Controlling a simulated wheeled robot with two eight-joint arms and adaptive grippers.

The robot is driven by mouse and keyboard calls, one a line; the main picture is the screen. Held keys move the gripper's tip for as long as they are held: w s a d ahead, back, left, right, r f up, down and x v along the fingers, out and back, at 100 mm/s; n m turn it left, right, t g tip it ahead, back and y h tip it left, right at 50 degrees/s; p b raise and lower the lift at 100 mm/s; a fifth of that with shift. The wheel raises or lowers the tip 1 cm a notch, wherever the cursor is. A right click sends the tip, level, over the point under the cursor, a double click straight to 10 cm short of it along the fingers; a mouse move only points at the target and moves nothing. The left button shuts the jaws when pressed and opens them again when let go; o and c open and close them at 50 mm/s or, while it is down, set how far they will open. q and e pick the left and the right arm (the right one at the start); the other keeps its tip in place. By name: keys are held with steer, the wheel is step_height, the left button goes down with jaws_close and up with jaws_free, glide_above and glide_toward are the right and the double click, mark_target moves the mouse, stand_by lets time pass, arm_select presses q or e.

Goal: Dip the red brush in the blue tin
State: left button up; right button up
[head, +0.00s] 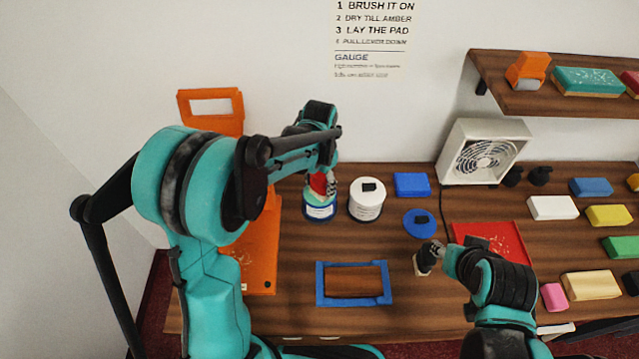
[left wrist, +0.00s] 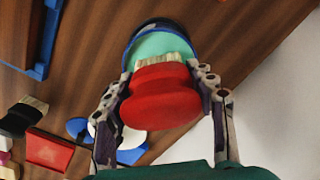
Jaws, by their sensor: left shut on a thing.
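The red brush (left wrist: 160,98) is between the two fingers of my left gripper (left wrist: 163,100), which is shut on it. Its pale bristles point at the open blue tin (head: 320,211), which shows teal inside in the left wrist view (left wrist: 152,45). In the head view the red brush (head: 318,182) is right over the tin's mouth. I cannot tell whether the bristles touch the contents.
A white tin (head: 367,209) stands close right of the blue tin, with a blue block (head: 411,185) and blue disc (head: 420,229) beyond. A blue frame (head: 353,302) lies in front. An orange stand (head: 264,240) is left. A fan (head: 484,152) and red tray (head: 500,235) are right.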

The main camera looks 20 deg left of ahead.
arm_select(q)
steer(key=shift+f+b, duration=0.4)
steer(key=shift+f, duration=0.1)
stand_by(1.2)
steer(key=shift+r+p, duration=2.55)
steer(key=shift+r, duration=1)
steer(key=shift+f, duration=0.1)
